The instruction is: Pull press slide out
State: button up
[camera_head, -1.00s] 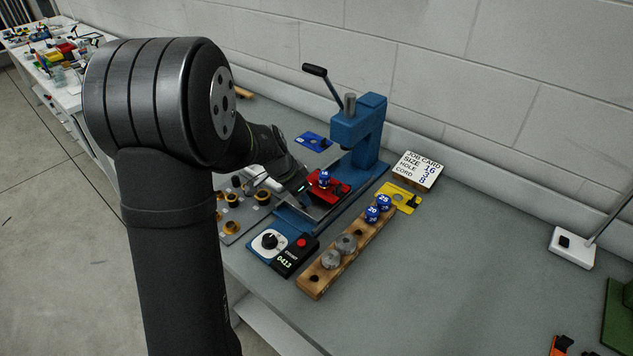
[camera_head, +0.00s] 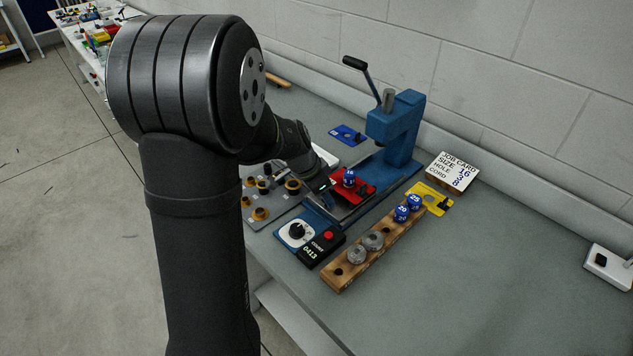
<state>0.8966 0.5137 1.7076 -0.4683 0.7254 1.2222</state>
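The blue press (camera_head: 398,135) stands at the back of the bench with its lever raised. The press slide carries a red plate (camera_head: 362,192) with a blue piece marked 16 (camera_head: 349,177) on it. The slide sits in front of the press column, over the blue base (camera_head: 385,181). My gripper (camera_head: 338,190) is low at the front left end of the slide, close against it. Its fingers are small and mostly hidden by the arm, so I cannot tell whether they are shut on the slide.
A dial (camera_head: 296,231) and a counter box with a red button (camera_head: 322,246) sit in front. A wooden rack (camera_head: 346,271) with blue and grey pieces lies to the right. A plate of brass-coloured parts (camera_head: 262,211) is left. The bench at right is mostly clear.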

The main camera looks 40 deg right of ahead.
jog(key=v, duration=1.7)
jog(key=shift+a, duration=0.2)
jog(key=x, duration=1.7)
jog(key=shift+d+f, duration=0.15)
jog(key=shift+d, duration=0.35)
jog(key=shift+a, duration=0.1)
